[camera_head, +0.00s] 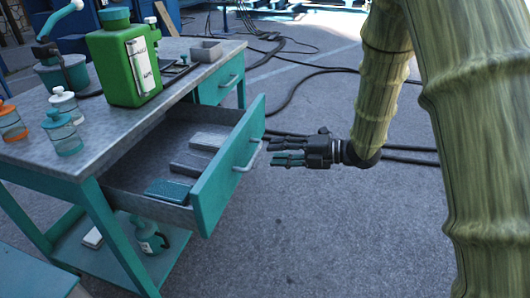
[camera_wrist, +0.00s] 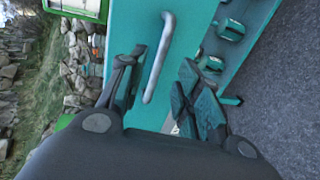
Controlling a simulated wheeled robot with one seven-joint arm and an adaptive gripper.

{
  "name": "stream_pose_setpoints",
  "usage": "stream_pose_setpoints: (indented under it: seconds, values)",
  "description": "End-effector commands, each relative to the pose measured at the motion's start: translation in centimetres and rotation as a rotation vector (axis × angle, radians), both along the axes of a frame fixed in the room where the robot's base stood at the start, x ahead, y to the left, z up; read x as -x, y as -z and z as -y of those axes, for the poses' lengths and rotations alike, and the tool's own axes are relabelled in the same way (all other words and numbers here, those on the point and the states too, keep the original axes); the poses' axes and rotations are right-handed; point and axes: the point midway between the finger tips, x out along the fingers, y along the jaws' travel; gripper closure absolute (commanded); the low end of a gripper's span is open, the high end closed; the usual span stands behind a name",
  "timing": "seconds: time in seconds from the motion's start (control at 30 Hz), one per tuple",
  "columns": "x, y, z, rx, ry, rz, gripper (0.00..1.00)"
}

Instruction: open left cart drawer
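The teal cart (camera_head: 85,135) has a grey top and stands at the left of the head view. Its left drawer (camera_head: 215,190) is pulled well out, with several flat grey and teal pieces lying inside. The pale bar handle (camera_head: 248,158) is on the drawer's teal front, and the handle (camera_wrist: 158,60) also shows in the wrist view. My gripper (camera_head: 274,151) is just right of the handle, fingers pointing at it. In the wrist view its fingers (camera_wrist: 160,68) are spread on either side of the handle. A small gap seems to separate the fingertips from it.
The cart's other drawer (camera_head: 220,81) is shut. A green canister (camera_head: 122,68), several jars and a grey tray (camera_head: 206,50) stand on top. A lower shelf (camera_head: 105,258) holds a bottle. Dark cables (camera_head: 300,78) lie behind my gripper; the floor at front right is clear.

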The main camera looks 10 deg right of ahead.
Motion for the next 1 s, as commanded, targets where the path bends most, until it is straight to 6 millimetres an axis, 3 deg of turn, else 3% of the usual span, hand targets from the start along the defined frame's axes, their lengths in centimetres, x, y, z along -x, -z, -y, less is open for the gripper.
stream_pose_setpoints:
  seconds: [0.3, 0.77, 0.87, 1.0]
  values:
    - [1.6, -0.9, 3.9, 0.000, 0.001, 0.000, 0.66]
    - [1.9, -1.0, 4.6, -0.001, -0.001, -0.002, 0.66]
    - [1.9, -0.2, 4.5, -0.005, 0.023, -0.029, 0.66]
    - [1.6, 4.0, 4.4, -0.038, 0.147, -0.180, 0.66]
